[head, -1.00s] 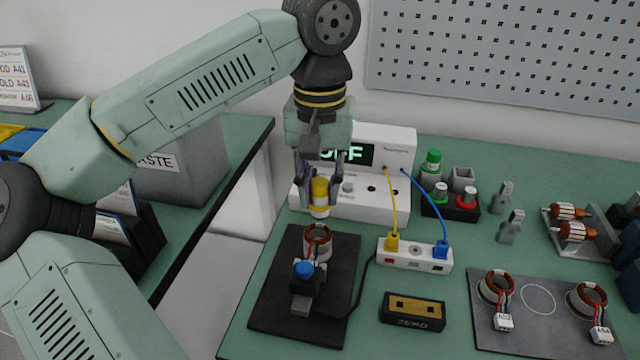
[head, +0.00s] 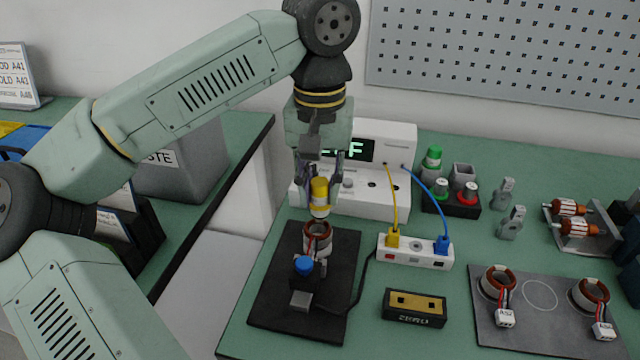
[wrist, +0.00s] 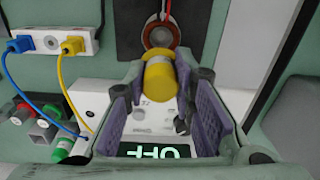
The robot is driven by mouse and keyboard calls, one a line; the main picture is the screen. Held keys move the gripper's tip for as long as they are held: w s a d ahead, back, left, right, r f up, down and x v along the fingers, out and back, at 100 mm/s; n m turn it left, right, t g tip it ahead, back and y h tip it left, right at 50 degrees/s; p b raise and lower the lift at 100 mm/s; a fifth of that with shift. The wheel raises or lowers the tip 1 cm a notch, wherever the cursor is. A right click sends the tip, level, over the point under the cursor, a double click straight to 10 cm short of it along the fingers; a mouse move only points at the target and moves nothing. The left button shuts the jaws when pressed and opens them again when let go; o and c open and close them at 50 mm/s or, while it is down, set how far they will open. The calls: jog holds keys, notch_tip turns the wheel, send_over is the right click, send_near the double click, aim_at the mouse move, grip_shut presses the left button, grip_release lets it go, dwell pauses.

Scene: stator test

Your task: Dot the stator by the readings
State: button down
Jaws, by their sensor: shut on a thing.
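My gripper (head: 320,182) is shut on a yellow marker-like cylinder (head: 320,191), which points down with a pale lower end. In the wrist view the yellow cylinder (wrist: 160,80) sits between the purple fingers. A stator (head: 318,236) with a copper winding stands on the black fixture plate (head: 268,297), beside a blue knob (head: 304,265). The cylinder's lower end is close above the stator's ring; I cannot tell whether they touch. The wrist view shows the stator's ring (wrist: 161,33) just past the cylinder. The white meter (head: 395,160) behind reads OFF.
Two more stators (head: 498,283) (head: 589,296) with white connectors lie on a grey mat (head: 540,331). A socket strip (head: 415,252) with yellow and blue plugs and a ZERO block (head: 414,308) stand right of the fixture. A black holder (head: 452,208) has green and red-topped items.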

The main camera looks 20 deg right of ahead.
jog(key=shift+r+p, duration=2.45)
jog(key=shift+r, duration=0.5)
jog(key=shift+f, duration=0.1)
